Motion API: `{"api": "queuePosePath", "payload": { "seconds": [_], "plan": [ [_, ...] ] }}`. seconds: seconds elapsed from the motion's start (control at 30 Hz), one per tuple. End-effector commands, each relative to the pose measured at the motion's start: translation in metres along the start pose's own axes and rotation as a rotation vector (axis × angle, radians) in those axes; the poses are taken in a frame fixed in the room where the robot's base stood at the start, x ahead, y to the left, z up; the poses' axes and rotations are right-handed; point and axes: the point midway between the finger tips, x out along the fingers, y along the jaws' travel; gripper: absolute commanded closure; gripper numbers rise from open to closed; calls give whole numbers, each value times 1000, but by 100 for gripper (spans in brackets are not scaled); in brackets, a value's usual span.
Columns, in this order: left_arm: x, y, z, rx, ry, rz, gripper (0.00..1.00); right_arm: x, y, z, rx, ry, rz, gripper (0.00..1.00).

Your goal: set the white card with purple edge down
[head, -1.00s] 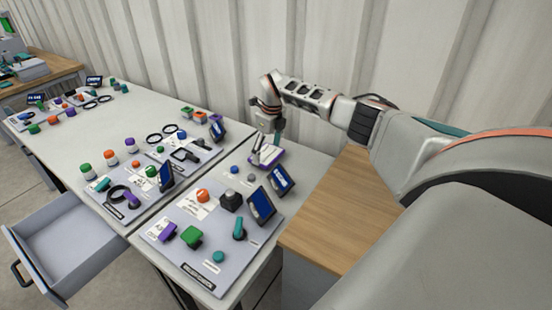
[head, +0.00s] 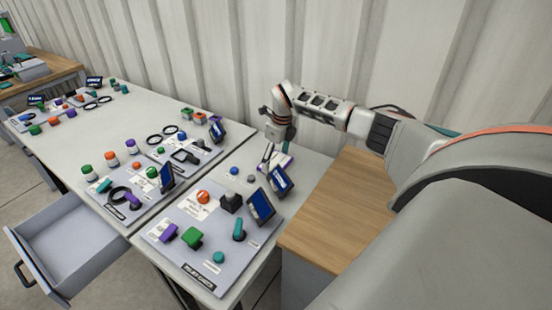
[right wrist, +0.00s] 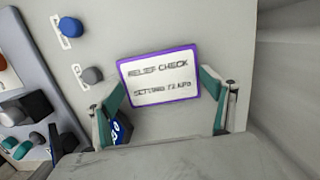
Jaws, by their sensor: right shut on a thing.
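The white card with purple edge (right wrist: 159,76) shows in the right wrist view with its printed side, reading "RELIEF CHECK", facing the camera. My right gripper (right wrist: 163,106) is shut on it, one teal-padded finger at each side of the card's near part. In the head view the card (head: 286,163) is partly hidden behind my right gripper (head: 269,163), near the back of the right table by the wall. I cannot tell whether the card touches the table top. My left gripper is not in view.
Beside the card are a blue knob (head: 234,171), a grey knob (head: 251,178) and a tilted blue display (head: 279,180). A grey panel (head: 222,262) with several controls lies nearer. A wooden-topped cabinet (head: 330,225) stands at right; the corrugated wall (head: 230,60) rises behind.

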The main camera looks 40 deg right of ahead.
Motion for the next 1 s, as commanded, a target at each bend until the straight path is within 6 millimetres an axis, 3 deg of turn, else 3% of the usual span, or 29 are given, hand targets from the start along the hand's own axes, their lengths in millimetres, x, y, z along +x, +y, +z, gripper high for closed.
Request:
{"api": "queuePosePath", "payload": {
  "seconds": [0.03,0.1,0.57,1.0],
  "plan": [
    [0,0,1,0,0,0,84,2,0,0,0,1,0,15],
    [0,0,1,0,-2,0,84,1,0,0,0,0,1,1],
    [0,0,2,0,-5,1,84,-8,-1,1,-1,-2,-1,1],
    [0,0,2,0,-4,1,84,-90,-1,1,-1,-3,-2,1]
  ]
}}
